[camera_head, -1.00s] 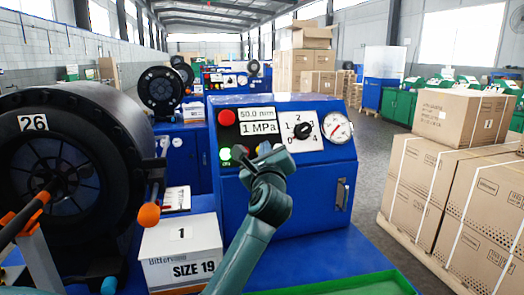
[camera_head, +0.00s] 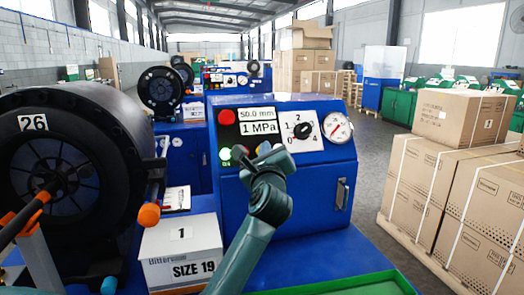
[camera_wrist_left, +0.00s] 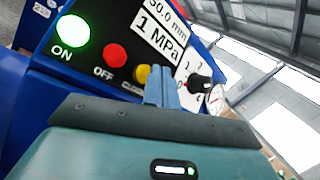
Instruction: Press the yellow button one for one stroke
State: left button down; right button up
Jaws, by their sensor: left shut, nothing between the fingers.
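The yellow button (camera_wrist_left: 142,75) shows in the left wrist view, right of the red OFF button (camera_wrist_left: 115,55) and above a partly covered label reading "CLO". My left gripper (camera_wrist_left: 161,70) is shut and empty, its fingertips at the button's right side. I cannot tell whether they touch it or the panel. In the head view my left gripper (camera_head: 248,158) is in front of the lower row of buttons on the blue control box (camera_head: 290,205) and hides most of them. The ON button (camera_wrist_left: 73,30) is lit green. My right gripper is not in view.
The box carries a red knob (camera_head: 227,117), displays reading 50.0 mm and 1 MPa, a rotary selector (camera_head: 303,130) and a gauge (camera_head: 336,127). A large black crimper (camera_head: 60,190) stands left, a SIZE 19 box (camera_head: 182,255) in front. Cartons (camera_head: 440,190) stand right.

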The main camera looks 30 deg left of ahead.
pick_arm(q)
jog(key=shift+w+a+f, duration=0.25)
jog(key=shift+w+a+f, duration=0.2)
jog(key=shift+a+f, duration=0.05)
jog(key=shift+a, duration=0.05)
dwell(1.3)
jog(key=shift+r, duration=0.1)
jog(key=shift+s+d+r+p, duration=0.35)
jog(key=shift+s+d, duration=0.15)
jog(key=shift+d, duration=0.05)
jog(key=s+d+r+p, duration=0.2)
jog(key=d, duration=0.1)
jog(key=shift+s+d+r+p, duration=0.1)
jog(key=shift+s+r+p, duration=0.2)
jog(key=shift+r+p, duration=0.1)
